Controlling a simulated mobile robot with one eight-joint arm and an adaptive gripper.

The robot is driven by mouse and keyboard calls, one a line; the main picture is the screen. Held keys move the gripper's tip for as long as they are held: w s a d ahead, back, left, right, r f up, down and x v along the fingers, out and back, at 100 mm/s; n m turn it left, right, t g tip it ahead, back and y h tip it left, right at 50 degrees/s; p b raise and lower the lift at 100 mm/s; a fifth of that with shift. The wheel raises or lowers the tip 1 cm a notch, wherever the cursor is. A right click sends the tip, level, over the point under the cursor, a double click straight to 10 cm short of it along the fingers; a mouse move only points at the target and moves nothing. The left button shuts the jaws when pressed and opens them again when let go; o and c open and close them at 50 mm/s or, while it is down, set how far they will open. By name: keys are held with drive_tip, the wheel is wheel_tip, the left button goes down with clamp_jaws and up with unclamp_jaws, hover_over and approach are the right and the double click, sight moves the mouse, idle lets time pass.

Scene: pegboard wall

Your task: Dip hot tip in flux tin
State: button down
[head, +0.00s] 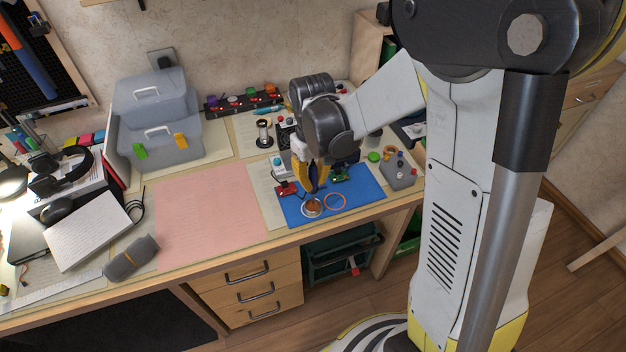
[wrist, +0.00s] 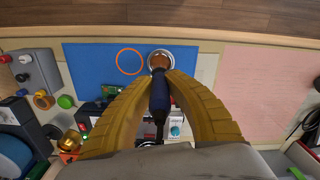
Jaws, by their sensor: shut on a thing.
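The flux tin (head: 312,208) is a small round silver tin with brown contents, on the front edge of the blue mat (head: 352,207). In the wrist view the tin (wrist: 160,60) is straight beyond my fingertips. My gripper (head: 314,187) is just above the tin, its yellow fingers shut on the dark blue handle of the soldering iron (wrist: 160,95). The iron points toward the tin, and its end overlaps the brown contents in the wrist view. I cannot tell whether the tip touches the flux.
An orange ring (head: 335,201) lies right of the tin on the mat. A red board (head: 286,188) and a green board (head: 339,174) lie close to my gripper. A grey box (head: 400,172) stands at the right. The pink sheet (head: 207,217) to the left is clear.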

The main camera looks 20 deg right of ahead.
sight(313, 166)
drive_tip(key=shift+f+b, duration=0.55)
drive_tip(key=shift+f, duration=0.05)
idle(1.6)
drive_tip(key=shift+r+p, duration=1.9)
drive_tip(key=shift+r, duration=0.65)
